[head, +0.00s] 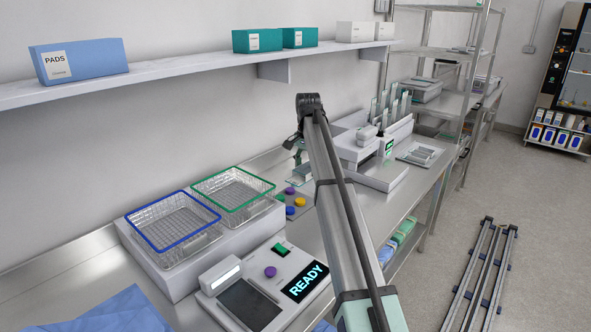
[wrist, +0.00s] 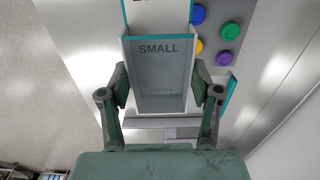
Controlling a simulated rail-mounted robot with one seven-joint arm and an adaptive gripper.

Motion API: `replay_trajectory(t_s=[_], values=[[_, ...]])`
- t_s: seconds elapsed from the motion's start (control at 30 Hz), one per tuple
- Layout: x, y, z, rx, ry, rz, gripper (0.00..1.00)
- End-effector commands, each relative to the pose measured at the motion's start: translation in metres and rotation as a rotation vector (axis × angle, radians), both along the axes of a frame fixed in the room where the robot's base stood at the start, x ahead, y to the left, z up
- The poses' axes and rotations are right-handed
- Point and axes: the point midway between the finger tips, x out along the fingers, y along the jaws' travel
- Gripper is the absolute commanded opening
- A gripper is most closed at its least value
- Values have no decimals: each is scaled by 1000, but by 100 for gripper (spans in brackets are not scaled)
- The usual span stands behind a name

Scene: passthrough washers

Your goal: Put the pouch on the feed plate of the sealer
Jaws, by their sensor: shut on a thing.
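My gripper (wrist: 160,82) has its two green fingers wide apart, pressed against both sides of a grey piece marked SMALL, apparently the pouch (wrist: 160,78). Pale edges with teal trim surround it; I cannot tell where the pouch ends and any holder behind it begins. In the head view my gripper (head: 302,160) is partly behind my arm, above the counter, with a pale piece under it. A white machine with a dark plate and a READY screen (head: 305,283) stands in front. Another white machine (head: 370,160) stands behind my arm. I cannot tell which is the sealer.
Blue-rimmed (head: 172,243) and green-rimmed (head: 232,206) wire baskets stand on a raised white base at left. Coloured round buttons (wrist: 228,59) lie close beside the gripped piece. A wall shelf (head: 200,66) with boxes runs above. Blue cloth (head: 110,312) lies front left.

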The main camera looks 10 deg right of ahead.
Motion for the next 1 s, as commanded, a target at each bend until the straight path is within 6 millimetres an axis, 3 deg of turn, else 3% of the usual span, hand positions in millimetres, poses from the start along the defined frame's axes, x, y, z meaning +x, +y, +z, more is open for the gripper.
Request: replay_trajectory(t_s=[0.17,0.27,0.37,0.6,0.7,0.83,1.0], values=[[-1,0,4,0,-7,107,46],[-17,0,-2,-1,-16,222,46],[-49,0,-20,-4,-24,370,46],[-154,-1,-81,-10,-26,716,46],[-189,-1,-102,-10,-24,800,46],[-223,-1,-120,-7,-16,839,46],[-242,-1,-133,-2,-5,836,46]])
